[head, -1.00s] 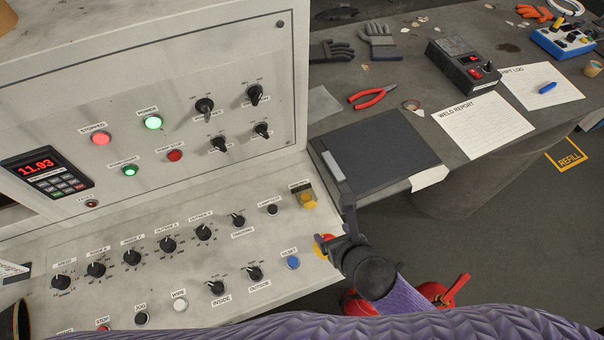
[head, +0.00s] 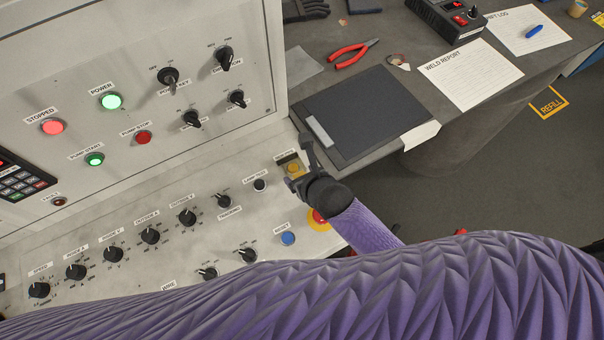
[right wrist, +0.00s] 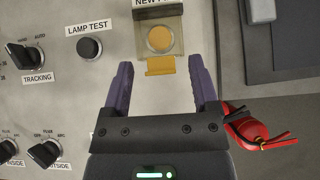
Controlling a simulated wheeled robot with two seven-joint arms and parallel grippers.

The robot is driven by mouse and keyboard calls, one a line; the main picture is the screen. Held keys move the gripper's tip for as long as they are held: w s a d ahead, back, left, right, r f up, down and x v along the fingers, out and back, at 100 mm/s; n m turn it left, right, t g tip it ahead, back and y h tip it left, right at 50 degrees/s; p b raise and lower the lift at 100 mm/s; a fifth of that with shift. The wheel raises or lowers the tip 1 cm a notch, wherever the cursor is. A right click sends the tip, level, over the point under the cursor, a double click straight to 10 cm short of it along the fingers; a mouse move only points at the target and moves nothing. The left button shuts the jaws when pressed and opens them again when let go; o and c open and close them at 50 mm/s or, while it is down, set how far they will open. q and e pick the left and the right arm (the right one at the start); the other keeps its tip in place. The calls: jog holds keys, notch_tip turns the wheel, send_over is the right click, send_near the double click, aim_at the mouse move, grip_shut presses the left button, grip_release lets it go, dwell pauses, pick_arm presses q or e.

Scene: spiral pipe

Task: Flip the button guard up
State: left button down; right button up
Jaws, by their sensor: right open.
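The yellow button (right wrist: 159,38) sits in a square see-through guard (right wrist: 174,19) with a yellow tab (right wrist: 160,66) along its near edge. In the head view the yellow button (head: 293,169) shows at the right end of the sloped panel, partly bordered by my gripper. My right gripper (right wrist: 160,62) is open and empty. In the right wrist view its fingers stand on either side of the tab, with gaps on both sides. Contact with the panel cannot be told. In the head view my right gripper (head: 298,166) is over the guard area. My left gripper is not in view.
A lamp test button (right wrist: 89,48) and tracking knob (right wrist: 24,55) lie left of the guard. A red emergency button (head: 319,218) is partly hidden by my arm. A blue button (head: 288,238) is nearby. A dark tablet-like pad (head: 360,115) lies on the table beyond.

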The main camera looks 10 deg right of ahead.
grip_shut()
dwell(1.3)
